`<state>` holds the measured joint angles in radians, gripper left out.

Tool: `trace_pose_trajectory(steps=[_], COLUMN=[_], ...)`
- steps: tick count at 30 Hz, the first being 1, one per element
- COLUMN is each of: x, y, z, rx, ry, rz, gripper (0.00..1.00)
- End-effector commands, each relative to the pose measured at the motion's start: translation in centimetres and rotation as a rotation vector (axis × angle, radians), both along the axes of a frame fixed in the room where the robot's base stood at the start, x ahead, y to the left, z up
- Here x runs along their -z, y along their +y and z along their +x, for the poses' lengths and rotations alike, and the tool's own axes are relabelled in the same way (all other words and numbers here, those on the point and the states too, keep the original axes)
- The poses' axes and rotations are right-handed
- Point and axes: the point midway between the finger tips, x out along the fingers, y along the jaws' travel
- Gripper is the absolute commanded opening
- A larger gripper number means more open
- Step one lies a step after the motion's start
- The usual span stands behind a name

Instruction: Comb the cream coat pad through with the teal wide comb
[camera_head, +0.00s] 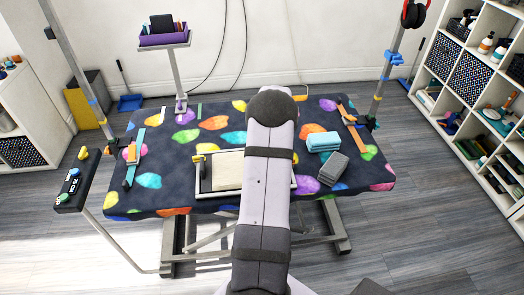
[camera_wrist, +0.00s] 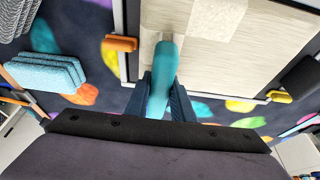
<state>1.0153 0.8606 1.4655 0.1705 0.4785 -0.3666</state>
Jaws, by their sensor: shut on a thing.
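The cream coat pad (camera_head: 227,171) lies in a pale frame on the patterned table, its right part hidden behind my arm. In the wrist view the pad (camera_wrist: 245,62) fills the upper middle, with a paler patch at its top. My gripper (camera_wrist: 164,82) is shut on the teal wide comb (camera_wrist: 165,60), with a dark finger on each side of it. The comb is over the pad's near left part in that view; its teeth are hidden, and I cannot tell whether it touches the pad. The head view hides the gripper and comb behind my arm.
Teal cloths (camera_head: 323,141) and grey cloths (camera_head: 333,169) are stacked right of my arm on the table (camera_head: 160,180). An orange clip (camera_wrist: 121,43) and a yellow clip (camera_wrist: 279,97) sit at the pad's frame edges. Posts stand at both table sides.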

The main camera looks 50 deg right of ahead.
Motion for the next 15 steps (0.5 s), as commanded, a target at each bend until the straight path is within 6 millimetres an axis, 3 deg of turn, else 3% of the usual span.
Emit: trace_pose_trajectory(steps=[6,15], x=[0.3,0.2], y=[-1.6,-1.8], z=[-1.8,-2.0], rx=[0.0,-0.001], ry=[0.003,0.003], rz=[0.003,0.003], gripper=[0.0,0.0])
